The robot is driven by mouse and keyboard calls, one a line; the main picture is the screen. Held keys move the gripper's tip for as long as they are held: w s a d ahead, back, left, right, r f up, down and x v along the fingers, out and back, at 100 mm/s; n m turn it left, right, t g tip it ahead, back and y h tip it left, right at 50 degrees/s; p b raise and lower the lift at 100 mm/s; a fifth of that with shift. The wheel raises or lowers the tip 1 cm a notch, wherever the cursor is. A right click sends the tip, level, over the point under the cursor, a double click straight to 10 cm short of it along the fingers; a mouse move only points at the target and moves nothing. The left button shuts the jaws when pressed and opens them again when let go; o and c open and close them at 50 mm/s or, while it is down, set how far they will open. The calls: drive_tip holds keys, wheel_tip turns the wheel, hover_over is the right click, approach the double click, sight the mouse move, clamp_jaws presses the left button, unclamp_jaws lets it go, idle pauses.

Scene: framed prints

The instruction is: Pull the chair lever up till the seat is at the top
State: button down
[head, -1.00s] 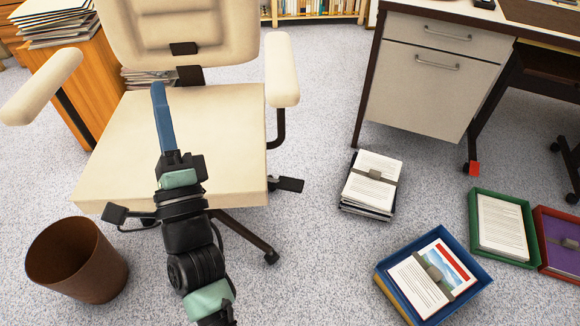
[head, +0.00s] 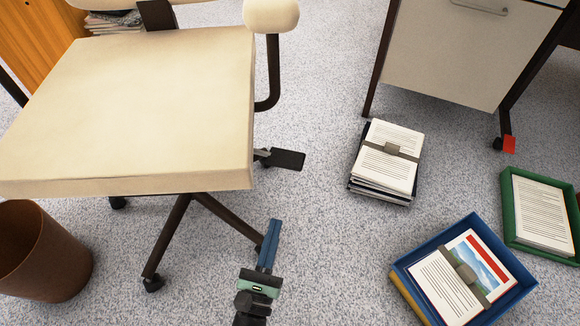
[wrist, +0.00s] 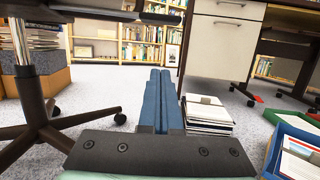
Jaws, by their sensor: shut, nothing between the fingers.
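The cream office chair (head: 150,95) stands at the left in the head view, its seat level above dark star legs. A black paddle lever (head: 287,158) sticks out from under the right side of the seat. In the wrist view, a dark flat part at the top edge (wrist: 160,18) may be this lever. My gripper (head: 274,224) has blue fingers pressed together with nothing between them. It is low, to the right of the chair legs and below the lever in the picture, apart from it. The wrist view shows the shut fingers (wrist: 160,75) pointing forward.
A strapped paper stack (head: 390,160) lies on the floor right of the lever. A blue tray (head: 410,262), a green tray (head: 510,200) and a desk drawer unit (head: 450,50) are farther right. A brown bin (head: 40,250) stands at the left. Carpet around my gripper is clear.

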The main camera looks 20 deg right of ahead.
drive_tip(key=shift+s, duration=0.1)
idle(0.3)
drive_tip(key=w+d+r+b, duration=0.2)
drive_tip(key=w+d+r, duration=0.3)
drive_tip(key=w, duration=0.3)
drive_tip(key=shift+d+r, duration=0.4)
drive_tip(key=shift+r, duration=0.25)
